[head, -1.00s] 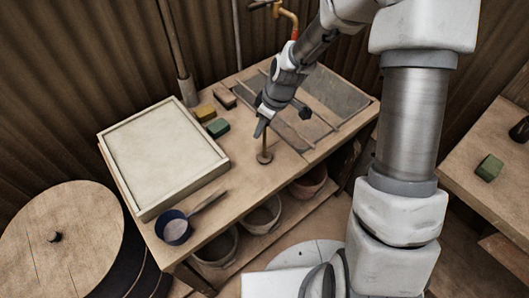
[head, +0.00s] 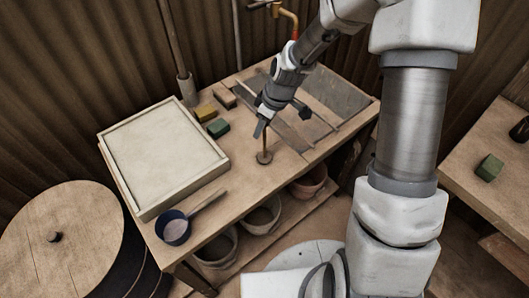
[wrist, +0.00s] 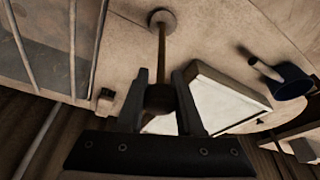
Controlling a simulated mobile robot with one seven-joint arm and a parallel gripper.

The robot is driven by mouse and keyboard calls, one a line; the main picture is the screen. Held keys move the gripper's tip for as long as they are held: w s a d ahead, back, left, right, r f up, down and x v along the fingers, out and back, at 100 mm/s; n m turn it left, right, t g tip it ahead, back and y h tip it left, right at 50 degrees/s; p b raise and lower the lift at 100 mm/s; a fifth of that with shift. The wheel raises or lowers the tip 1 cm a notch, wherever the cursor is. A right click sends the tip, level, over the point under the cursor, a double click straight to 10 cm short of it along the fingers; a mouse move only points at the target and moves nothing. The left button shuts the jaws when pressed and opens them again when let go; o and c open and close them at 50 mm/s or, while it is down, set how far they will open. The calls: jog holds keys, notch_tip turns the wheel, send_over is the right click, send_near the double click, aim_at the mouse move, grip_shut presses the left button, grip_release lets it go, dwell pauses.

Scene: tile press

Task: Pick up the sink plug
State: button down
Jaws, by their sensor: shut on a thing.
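The sink plug (head: 265,157) has a round brown disc at its foot and a thin upright stem. It is at the front middle of the wooden workbench, and its disc looks to be at the bench top; I cannot tell if it touches. My gripper (head: 260,130) points down over it and is shut on the upper end of the plug. In the wrist view, my gripper (wrist: 160,80) has a dark knob between its two fingers, with the stem of the sink plug (wrist: 162,50) running from it to the disc. The fingers partly hide the knob.
A white framed board (head: 160,160) and a blue pan (head: 173,228) are to the left. Yellow (head: 205,112) and green (head: 218,128) blocks stand behind. Bowls (head: 262,217) sit on the shelf below.

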jog(key=shift+r, duration=0.1)
jog(key=shift+w+r, duration=0.1)
jog(key=shift+r, duration=0.45)
notch_tip(320, 180, up, 3)
jog(key=shift+f, duration=0.15)
jog(key=s+d+r+n+g+b, duration=0.1)
jog(key=s+d+r+n+b, duration=0.15)
jog(key=d, duration=0.25)
jog(key=s+d+r+n+b, duration=0.2)
jog(key=d+r, duration=0.2)
jog(key=d, duration=0.2)
jog(key=shift+y, duration=0.3)
jog(key=w+a+f, duration=0.1)
jog(key=a+f, duration=0.1)
jog(key=a, duration=0.1)
jog(key=w+a+f, duration=0.1)
jog(key=a+f, duration=0.1)
jog(key=a, duration=0.2)
jog(key=w+a+f, duration=0.2)
jog(key=a, duration=0.2)
jog(key=shift+f, duration=0.1)
jog(key=shift+a+f+b, duration=0.1)
jog(key=shift+f+b, duration=0.35)
jog(key=shift+f, duration=1.65)
